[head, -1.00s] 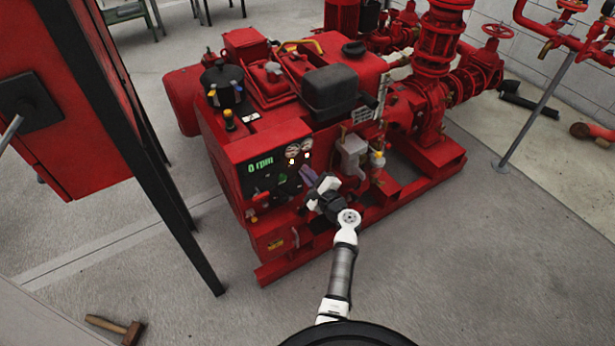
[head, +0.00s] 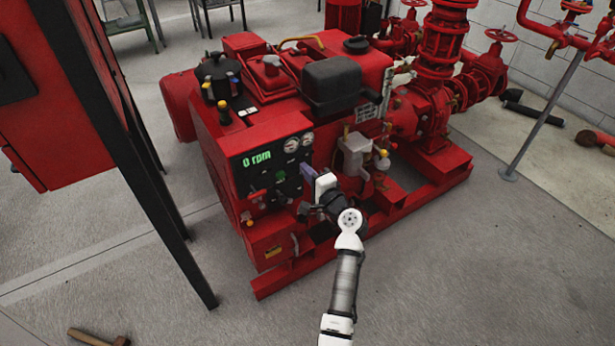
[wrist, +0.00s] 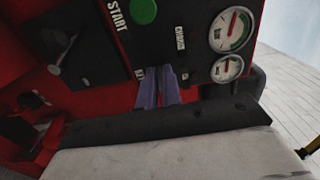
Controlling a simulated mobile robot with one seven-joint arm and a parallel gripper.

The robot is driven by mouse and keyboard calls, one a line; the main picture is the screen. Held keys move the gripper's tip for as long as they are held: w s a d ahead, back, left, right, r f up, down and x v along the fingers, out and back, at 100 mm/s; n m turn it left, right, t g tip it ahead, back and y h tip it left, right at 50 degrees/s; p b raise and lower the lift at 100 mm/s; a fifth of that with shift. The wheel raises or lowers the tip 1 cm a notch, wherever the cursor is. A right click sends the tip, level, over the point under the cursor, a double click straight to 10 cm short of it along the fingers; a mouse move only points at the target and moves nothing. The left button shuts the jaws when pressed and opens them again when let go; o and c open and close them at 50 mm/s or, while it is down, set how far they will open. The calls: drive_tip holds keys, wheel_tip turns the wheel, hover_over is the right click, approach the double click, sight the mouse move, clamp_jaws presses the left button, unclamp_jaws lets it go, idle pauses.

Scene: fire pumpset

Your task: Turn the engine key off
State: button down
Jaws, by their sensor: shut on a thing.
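The engine's black control panel (head: 250,177) faces me in the head view, on the front of the red engine (head: 222,140). Its green display reads 0 rpm. My gripper (head: 306,171) is at the panel's right side, below the gauges. In the wrist view my gripper's two purple fingers (wrist: 160,88) are close together against the panel, between small white labels. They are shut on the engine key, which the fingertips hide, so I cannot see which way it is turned. The green START button (wrist: 144,11) is close to the fingertips.
Two round gauges (wrist: 230,28) sit beside the fingers. A red lever (head: 257,194) is at the panel's lower left. A black frame post (head: 165,190) stands left of the engine. A hammer (head: 97,338) lies on the floor. The floor at front right is clear.

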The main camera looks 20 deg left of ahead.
idle(0.3)
drive_tip(key=c, duration=1.6)
unclamp_jaws()
drive_tip(key=shift+d, duration=0.1)
drive_tip(key=v, duration=1.3)
drive_tip(key=shift+s+d, duration=0.25)
